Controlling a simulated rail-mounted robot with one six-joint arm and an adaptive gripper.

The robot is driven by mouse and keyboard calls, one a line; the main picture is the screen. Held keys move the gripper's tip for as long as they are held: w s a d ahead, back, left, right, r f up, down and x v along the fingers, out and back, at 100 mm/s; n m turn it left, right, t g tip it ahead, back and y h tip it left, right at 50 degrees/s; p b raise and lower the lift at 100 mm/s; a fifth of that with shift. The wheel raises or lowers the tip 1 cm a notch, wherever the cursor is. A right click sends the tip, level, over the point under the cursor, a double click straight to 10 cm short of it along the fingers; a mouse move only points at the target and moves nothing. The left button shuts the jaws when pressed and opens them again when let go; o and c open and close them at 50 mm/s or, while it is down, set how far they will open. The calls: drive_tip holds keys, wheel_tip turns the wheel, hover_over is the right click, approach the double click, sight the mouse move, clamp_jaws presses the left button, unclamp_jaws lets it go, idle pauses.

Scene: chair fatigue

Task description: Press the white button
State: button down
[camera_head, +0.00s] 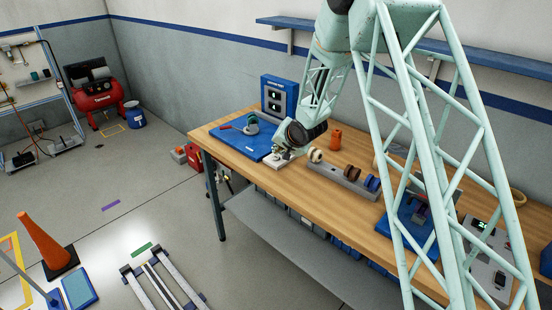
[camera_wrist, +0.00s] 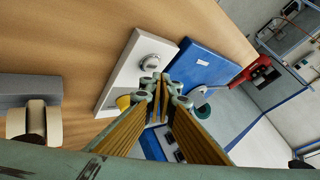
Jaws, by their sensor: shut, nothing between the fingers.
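A white plate (camera_wrist: 122,72) lies on the wooden bench, and its edge shows in the head view (camera_head: 275,164). A round pale button with a grey ring (camera_wrist: 153,63) sits on the plate. A yellow round part (camera_wrist: 123,102) sits near the plate's other end, partly hidden by my gripper. My gripper (camera_wrist: 163,82) is shut and empty, its fingertips meeting over the plate's edge beside the button in the wrist view. In the head view my gripper (camera_head: 284,151) is low over the plate and hides most of it. I cannot tell whether it touches the plate.
A blue mat (camera_head: 243,143) with a red-handled tool lies left of the plate. A blue box (camera_head: 279,97) stands behind. A grey rack (camera_head: 342,184) holding several spools and an orange container (camera_head: 336,139) are to the right. The bench's front edge is close to the plate.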

sight(278, 158)
drive_tip(key=shift+f, duration=0.8)
idle(1.2)
drive_tip(key=shift+r, duration=0.1)
idle(0.3)
drive_tip(key=shift+r+p, duration=0.65)
drive_tip(key=shift+r, duration=0.05)
drive_tip(key=shift+r+p, duration=2.25)
drive_tip(key=shift+r, duration=0.25)
